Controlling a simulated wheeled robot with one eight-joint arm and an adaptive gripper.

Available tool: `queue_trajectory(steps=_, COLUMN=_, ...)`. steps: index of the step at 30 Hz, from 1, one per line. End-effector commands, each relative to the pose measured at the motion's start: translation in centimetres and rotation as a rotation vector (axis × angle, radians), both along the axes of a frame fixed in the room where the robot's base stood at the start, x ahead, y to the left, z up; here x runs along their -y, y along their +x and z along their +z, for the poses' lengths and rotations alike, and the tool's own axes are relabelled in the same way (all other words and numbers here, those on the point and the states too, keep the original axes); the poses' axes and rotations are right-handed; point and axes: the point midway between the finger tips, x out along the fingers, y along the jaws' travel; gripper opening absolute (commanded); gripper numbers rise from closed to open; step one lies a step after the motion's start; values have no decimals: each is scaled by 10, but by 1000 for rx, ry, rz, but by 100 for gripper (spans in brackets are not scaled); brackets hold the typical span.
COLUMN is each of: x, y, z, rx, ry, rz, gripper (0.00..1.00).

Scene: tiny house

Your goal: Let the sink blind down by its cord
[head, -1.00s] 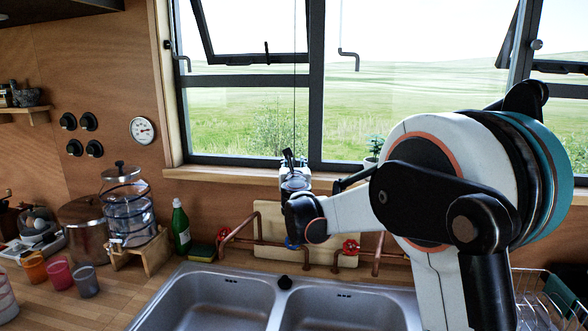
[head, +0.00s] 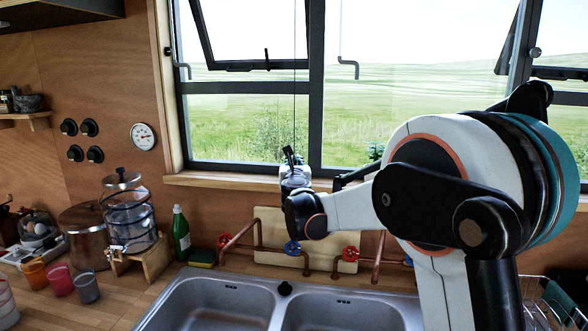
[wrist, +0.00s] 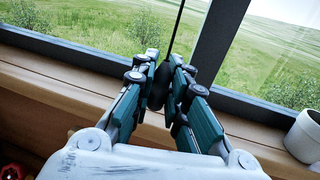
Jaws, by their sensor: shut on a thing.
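The blind's cord (head: 295,95) is a thin dark line hanging straight down in front of the window in the head view. In the wrist view the cord (wrist: 177,28) runs down to a dark knob (wrist: 157,94) between the two teal-lined fingers. My gripper (head: 292,160) is just above the sill, and its fingers are closed around the cord's lower end. The gripper also shows in the wrist view (wrist: 165,68). The blind itself is not in either view.
The double sink (head: 215,300) lies below my arm. Copper pipes with a blue valve wheel (head: 292,248) and red wheels (head: 350,254) are behind it. A green bottle (head: 180,233) stands left. A white pot (wrist: 305,137) sits on the sill (wrist: 75,85).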

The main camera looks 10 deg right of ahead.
Motion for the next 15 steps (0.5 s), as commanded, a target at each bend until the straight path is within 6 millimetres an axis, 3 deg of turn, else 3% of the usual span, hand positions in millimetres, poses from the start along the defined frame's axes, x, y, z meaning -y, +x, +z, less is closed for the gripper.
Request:
queue_trajectory(steps=1, x=0, y=0, z=19, rx=0, ry=0, rz=1, gripper=0)
queue_trajectory(steps=5, x=0, y=0, z=59, rx=0, ry=0, rz=1, gripper=0)
queue_trajectory(steps=15, x=0, y=0, z=178, rx=0, ry=0, rz=1, gripper=0)
